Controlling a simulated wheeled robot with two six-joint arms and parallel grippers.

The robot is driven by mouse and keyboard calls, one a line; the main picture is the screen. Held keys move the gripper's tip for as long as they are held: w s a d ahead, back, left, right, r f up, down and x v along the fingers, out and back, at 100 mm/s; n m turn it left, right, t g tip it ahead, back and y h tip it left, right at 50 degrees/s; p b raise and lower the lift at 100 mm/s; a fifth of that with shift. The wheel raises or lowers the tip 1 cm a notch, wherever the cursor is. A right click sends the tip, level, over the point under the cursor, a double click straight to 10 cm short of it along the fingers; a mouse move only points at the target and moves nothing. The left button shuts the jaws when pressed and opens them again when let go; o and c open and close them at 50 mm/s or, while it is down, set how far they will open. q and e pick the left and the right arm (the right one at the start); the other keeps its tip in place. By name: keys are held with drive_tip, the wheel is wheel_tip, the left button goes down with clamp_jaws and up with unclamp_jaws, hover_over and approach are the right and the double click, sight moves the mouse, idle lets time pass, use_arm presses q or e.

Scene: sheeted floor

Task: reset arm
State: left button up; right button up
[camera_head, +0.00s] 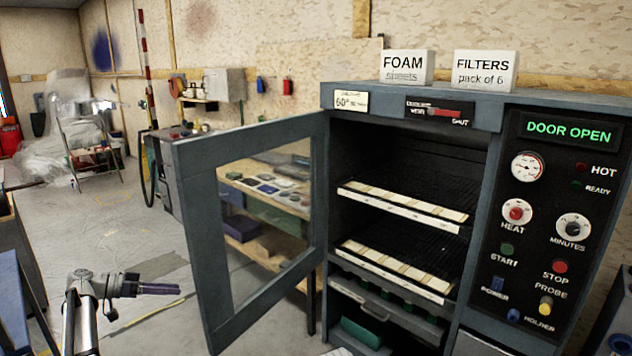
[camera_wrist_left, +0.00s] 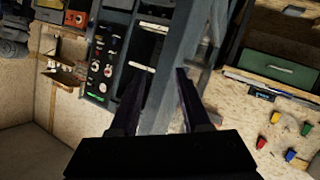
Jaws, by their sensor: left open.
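My left gripper (camera_head: 178,289) is at the lower left of the head view, in front of the open oven door and apart from it. Its fingers point right and look edge-on there. In the left wrist view the left gripper (camera_wrist_left: 158,74) shows two dark fingers spread apart with nothing between them. My right gripper is not in either view.
A grey oven (camera_head: 320,97) stands at the right, its glazed door (camera_head: 200,240) swung open to the left. Two racks (camera_head: 400,207) with labelled front strips are inside. Its display (camera_head: 556,130) reads DOOR OPEN. Open floor (camera_head: 110,230) lies left of the door.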

use_arm(q)
drive_tip(key=s+d+f+n+g+y, duration=0.25)
drive_tip(key=s+d+f, duration=0.25)
drive_tip(key=d, duration=0.5)
drive_tip(key=s+d+f+n+g+y, duration=0.25)
drive_tip(key=s+d+f, duration=0.3)
drive_tip(key=d, duration=0.35)
drive_tip(key=s+d+f+n+y, duration=0.2)
drive_tip(key=s+d+y, duration=0.15)
drive_tip(key=s, duration=0.35)
drive_tip(key=s+d+f+n+y, duration=0.2)
drive_tip(key=s+y, duration=0.3)
drive_tip(key=s, duration=0.3)
drive_tip(key=s+d+m, duration=0.4)
drive_tip(key=d, duration=0.6)
wheel_tip(320, 180, up, 13)
drive_tip(key=p, duration=1.3)
drive_tip(key=shift+d+g+y, duration=0.25)
drive_tip(key=shift+g+y, duration=0.1)
drive_tip(key=shift+g, duration=0.05)
drive_tip(key=shift+s+d+f, duration=0.1)
